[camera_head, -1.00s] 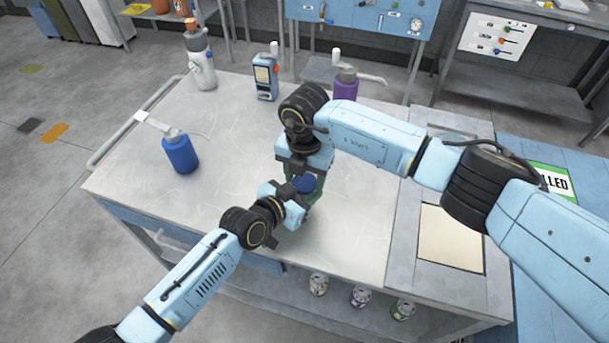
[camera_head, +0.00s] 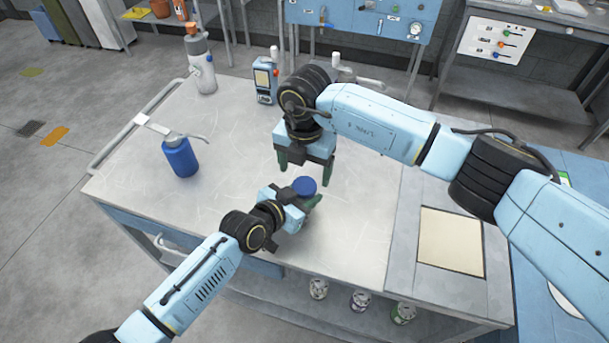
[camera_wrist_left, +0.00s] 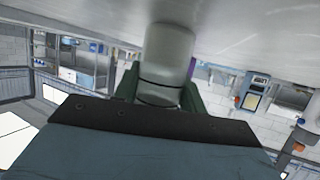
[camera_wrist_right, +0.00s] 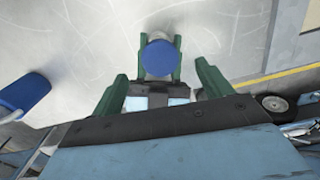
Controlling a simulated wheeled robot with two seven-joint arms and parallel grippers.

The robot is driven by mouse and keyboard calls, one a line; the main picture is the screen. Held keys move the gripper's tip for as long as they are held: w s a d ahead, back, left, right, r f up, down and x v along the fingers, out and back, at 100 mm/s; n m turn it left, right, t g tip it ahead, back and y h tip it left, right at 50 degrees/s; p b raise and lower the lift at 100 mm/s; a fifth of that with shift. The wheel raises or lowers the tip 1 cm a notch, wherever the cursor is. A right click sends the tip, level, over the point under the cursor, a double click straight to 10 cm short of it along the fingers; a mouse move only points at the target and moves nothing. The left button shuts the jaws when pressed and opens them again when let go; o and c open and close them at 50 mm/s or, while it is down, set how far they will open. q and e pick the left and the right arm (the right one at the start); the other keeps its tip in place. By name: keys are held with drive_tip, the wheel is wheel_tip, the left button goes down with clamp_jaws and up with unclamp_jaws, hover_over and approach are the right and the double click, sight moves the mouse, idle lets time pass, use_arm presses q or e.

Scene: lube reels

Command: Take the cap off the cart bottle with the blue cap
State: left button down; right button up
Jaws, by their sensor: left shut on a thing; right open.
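The blue cap (camera_head: 304,186) sits on top of the cart bottle, which stands on the cart top near its front edge. In the left wrist view the pale grey bottle (camera_wrist_left: 167,58) is between the green fingers of my left gripper (camera_head: 308,200), which is shut on it. My right gripper (camera_head: 303,169) is open and empty, just above and behind the cap. In the right wrist view the cap (camera_wrist_right: 159,57) lies ahead of the right gripper's spread fingers (camera_wrist_right: 160,88), apart from them. The head view mostly hides the bottle's body.
A blue pump bottle (camera_head: 180,157) stands left on the cart top (camera_head: 235,125). A white-grey bottle (camera_head: 201,65) and a small blue device (camera_head: 265,83) stand along the back. Another spouted container is partly behind my right arm. The cart's middle is clear.

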sight(304, 185)
wheel_tip(304, 185, up, 2)
drive_tip(key=shift+r+m, duration=0.2)
drive_tip(key=shift+m, duration=0.8)
drive_tip(key=shift+r+m, duration=0.4)
drive_tip(key=shift+m, duration=0.2)
wheel_tip(304, 185, down, 8)
drive_tip(key=shift+r, duration=0.25)
drive_tip(key=c, duration=1)
drive_tip(key=n, duration=0.3)
drive_tip(key=shift+c, duration=0.2)
